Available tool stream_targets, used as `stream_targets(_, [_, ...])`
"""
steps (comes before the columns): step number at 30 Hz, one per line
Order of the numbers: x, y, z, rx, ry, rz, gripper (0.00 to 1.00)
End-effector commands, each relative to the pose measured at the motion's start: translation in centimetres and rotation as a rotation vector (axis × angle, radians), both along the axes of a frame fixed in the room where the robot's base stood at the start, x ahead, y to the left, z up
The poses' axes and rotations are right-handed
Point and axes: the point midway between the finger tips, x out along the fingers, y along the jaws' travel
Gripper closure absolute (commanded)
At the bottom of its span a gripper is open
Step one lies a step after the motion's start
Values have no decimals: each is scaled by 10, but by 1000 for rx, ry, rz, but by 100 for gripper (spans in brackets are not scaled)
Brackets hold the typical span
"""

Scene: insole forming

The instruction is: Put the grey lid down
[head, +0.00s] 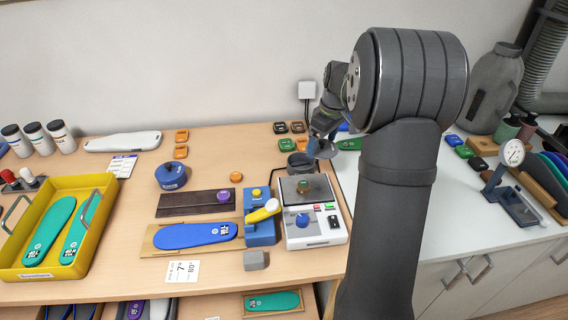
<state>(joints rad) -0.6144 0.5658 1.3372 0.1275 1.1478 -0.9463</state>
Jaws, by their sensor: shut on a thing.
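The grey lid (326,150) is in my gripper (321,138), at the back of the wooden table near its right side. My gripper is shut on it. The lid looks tilted, and the fingers and arm hide part of it. A dark grey round pot (300,162) stands just left of and below the lid in the picture. The lid appears apart from the pot, but I cannot tell how high it is above the table.
A white device (330,230) with a blue knob stands in front of the pot. A blue round container (171,176) and blue insole (195,235) lie left. Small green and dark pieces (286,144) lie behind the pot. A yellow tray (102,186) holds teal insoles.

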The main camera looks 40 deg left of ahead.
Motion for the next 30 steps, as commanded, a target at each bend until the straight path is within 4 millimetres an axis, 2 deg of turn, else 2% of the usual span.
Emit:
stream_targets(3, [-27,24,-11,-1,0,33,34])
stream_targets(9, [-53,47,-23,-2,0,58,34])
stream_targets(14, [-65,73,-40,-2,0,62,34])
stream_targets(21, [-85,124,-73,-2,0,61,34])
stream_targets(24, [-91,140,-83,-1,-1,60,34])
stream_targets(30, [-96,154,-92,-1,-1,56,34])
